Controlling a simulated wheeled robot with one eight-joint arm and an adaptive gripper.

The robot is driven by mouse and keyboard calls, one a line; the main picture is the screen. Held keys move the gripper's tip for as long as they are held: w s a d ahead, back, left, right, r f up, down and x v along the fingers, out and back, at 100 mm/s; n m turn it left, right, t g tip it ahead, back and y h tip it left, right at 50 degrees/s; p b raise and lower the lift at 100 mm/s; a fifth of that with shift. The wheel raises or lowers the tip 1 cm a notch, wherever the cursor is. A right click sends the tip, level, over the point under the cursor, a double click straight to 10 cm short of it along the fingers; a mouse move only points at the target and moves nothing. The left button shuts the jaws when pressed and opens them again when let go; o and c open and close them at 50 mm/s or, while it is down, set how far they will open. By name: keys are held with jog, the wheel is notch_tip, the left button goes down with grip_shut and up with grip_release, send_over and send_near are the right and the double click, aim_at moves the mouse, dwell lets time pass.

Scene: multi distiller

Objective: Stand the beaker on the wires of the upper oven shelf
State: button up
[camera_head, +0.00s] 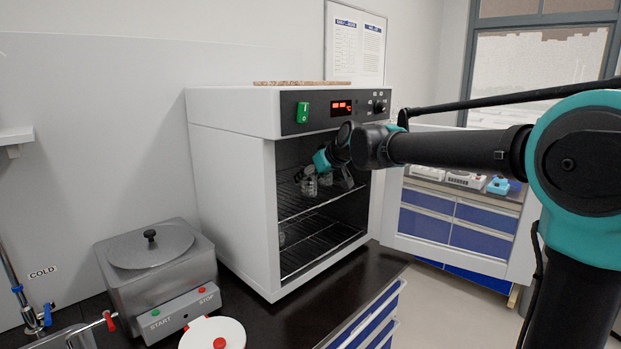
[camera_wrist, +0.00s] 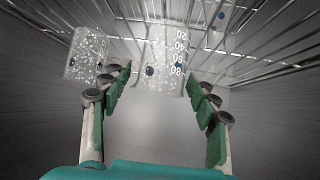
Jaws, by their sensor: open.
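A clear beaker with white graduation numbers (camera_wrist: 162,62) appears between the fingertips of my gripper (camera_wrist: 158,80) in the wrist view. My gripper is open, with green-padded fingers on either side of the beaker; I cannot tell whether either pad touches it. In the head view my gripper (camera_head: 324,176) is inside the oven (camera_head: 232,180), at the upper wire shelf (camera_head: 295,212). Two small glass vessels show there, one at the left (camera_head: 309,188) and one beside it (camera_head: 326,179). They appear to stand on the shelf wires; which one is between my fingers is unclear.
Another speckled glass (camera_wrist: 86,53) stands close to the left finger in the wrist view. The oven door (camera_head: 455,215) is open to the right. A metal bath (camera_head: 155,265) stands left on the bench.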

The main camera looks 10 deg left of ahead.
jog(key=shift+r, duration=0.1)
jog(key=v, duration=0.5)
jog(key=s+d, duration=0.8)
jog(key=d, duration=0.1)
jog(key=s+d+f+m+h, duration=0.2)
jog(key=d+f, duration=0.6)
jog(key=f, duration=0.2)
jog(key=s+d+f+m+h, duration=0.2)
jog(key=d+f+m, duration=0.1)
jog(key=d+f, duration=0.6)
jog(key=s+d+f+m+g+h, duration=0.1)
jog(key=s+d+f+m+h, duration=0.1)
jog(key=s+d+f, duration=0.4)
jog(key=s+d+f+m+g+h, duration=0.1)
jog(key=s+d+f+m+h, duration=0.1)
jog(key=s+d+f, duration=0.4)
notch_tip(320, 180, down, 5)
jog(key=shift+s+d+f+m+g, duration=0.25)
jog(key=shift+s+m+g, duration=0.15)
jog(key=shift+s, duration=0.6)
jog(key=shift+c, duration=0.3)
